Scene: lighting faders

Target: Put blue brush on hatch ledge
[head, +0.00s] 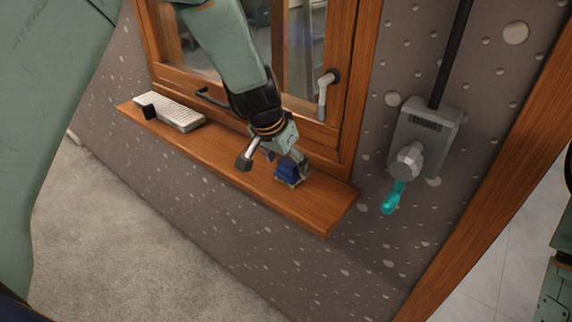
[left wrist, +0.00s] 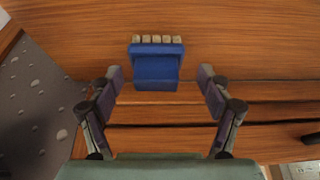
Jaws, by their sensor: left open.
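The blue brush (head: 287,172) sits on the wooden hatch ledge (head: 325,207), toward the ledge's right end. In the left wrist view the blue brush (left wrist: 156,68) shows a blue body with a row of pale bristle tufts at its far end. My left gripper (head: 283,157) is over the ledge, right at the brush. In the left wrist view its fingers (left wrist: 160,78) are spread, one on each side of the brush's near end, with a gap on both sides. My right gripper is not in view.
The window frame with a pale handle (head: 325,92) rises behind. A grey wall box (head: 424,133) with a knob and teal piece (head: 392,198) is to the right.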

